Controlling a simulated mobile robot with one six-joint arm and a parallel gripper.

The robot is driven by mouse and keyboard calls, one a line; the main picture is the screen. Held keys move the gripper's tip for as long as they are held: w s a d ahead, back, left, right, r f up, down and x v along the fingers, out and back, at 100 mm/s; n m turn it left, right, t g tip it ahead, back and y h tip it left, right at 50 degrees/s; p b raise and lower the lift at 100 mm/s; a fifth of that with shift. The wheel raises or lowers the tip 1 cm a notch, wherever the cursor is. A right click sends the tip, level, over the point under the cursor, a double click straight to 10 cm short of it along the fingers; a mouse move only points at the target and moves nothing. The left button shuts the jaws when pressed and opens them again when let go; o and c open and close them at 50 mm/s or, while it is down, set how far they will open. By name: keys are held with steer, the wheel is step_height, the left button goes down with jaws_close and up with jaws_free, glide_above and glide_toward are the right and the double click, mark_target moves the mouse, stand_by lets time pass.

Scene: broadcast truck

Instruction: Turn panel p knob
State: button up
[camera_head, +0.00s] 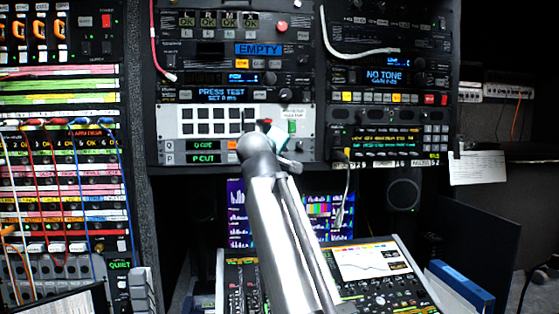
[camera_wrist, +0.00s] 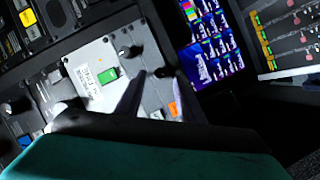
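The Q and P rows sit at the bottom of a light grey panel, with a Q CUT display (camera_head: 204,146) and a P CUT display (camera_head: 204,158) in the head view. In the wrist view the panel is turned, and the black panel P knob (camera_wrist: 165,72) is on its edge nearest the screens. Another black knob (camera_wrist: 130,52) is beside it. My gripper (camera_wrist: 160,78) is open, with its fingertips on either side of the P knob; whether they touch it cannot be told. In the head view my gripper (camera_head: 281,146) is at the row's right end and hides the knob.
A green button (camera_wrist: 107,74) and an orange button (camera_wrist: 174,108) are near the fingers. Lit screens (camera_head: 320,212) are below the panel, above a mixing console (camera_head: 375,262). Patch cables fill the left rack.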

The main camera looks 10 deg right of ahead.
steer(key=b+v, duration=0.2)
steer(key=v, duration=0.9)
